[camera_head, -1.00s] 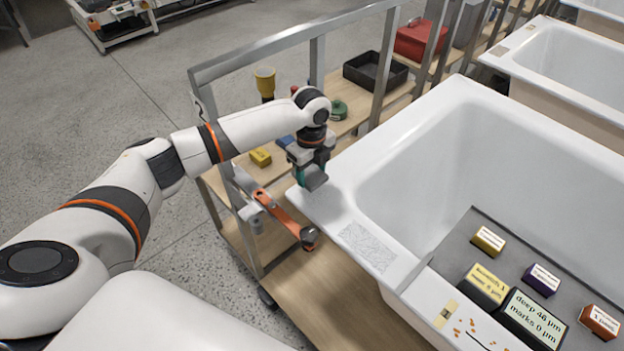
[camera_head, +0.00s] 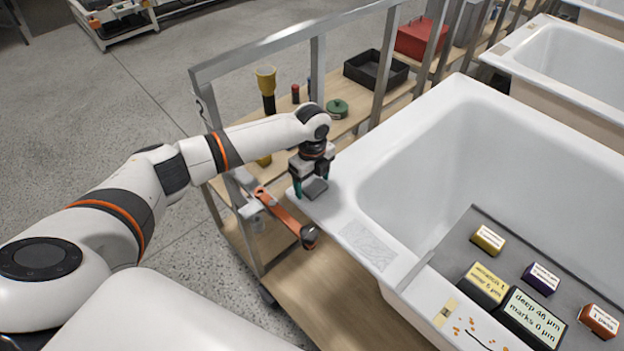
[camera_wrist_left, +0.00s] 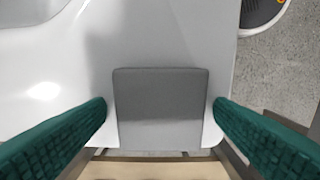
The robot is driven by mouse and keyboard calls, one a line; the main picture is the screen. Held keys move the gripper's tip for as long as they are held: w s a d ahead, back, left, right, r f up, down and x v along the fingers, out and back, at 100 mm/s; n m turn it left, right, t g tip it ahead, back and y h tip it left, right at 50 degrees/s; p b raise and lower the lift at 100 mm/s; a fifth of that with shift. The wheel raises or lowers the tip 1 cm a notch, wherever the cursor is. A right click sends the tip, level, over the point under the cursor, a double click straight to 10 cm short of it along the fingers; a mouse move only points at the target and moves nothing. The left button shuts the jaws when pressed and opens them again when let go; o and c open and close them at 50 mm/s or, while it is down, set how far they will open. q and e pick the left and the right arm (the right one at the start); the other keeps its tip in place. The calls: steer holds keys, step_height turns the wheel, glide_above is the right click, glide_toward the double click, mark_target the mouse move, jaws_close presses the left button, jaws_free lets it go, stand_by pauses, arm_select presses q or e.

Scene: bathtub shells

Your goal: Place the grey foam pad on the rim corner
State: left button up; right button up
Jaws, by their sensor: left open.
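The grey foam pad (camera_head: 315,188) lies on the white rim corner (camera_head: 328,205) of the near bathtub. In the left wrist view the pad (camera_wrist_left: 160,108) is a flat grey square on the rim (camera_wrist_left: 60,75), close to the corner's edges. My left gripper (camera_head: 312,186) is over the corner, pointing down. In the left wrist view its green fingers (camera_wrist_left: 162,118) stand apart on either side of the pad, with a small gap at each side. My right gripper is in neither view.
A metal-framed trolley (camera_head: 318,65) with wooden shelves stands beside the tub, holding a black tray (camera_head: 375,72) and a red box (camera_head: 420,38). An orange-handled tool (camera_head: 280,212) is near the corner. Labelled blocks (camera_head: 532,318) sit on a grey board across the tub.

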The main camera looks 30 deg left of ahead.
mark_target(312, 184)
arm_select(q)
step_height(312, 184, up, 12)
steer(key=shift+r, duration=0.2)
stand_by(0.4)
steer(key=shift+f, duration=0.1)
stand_by(0.4)
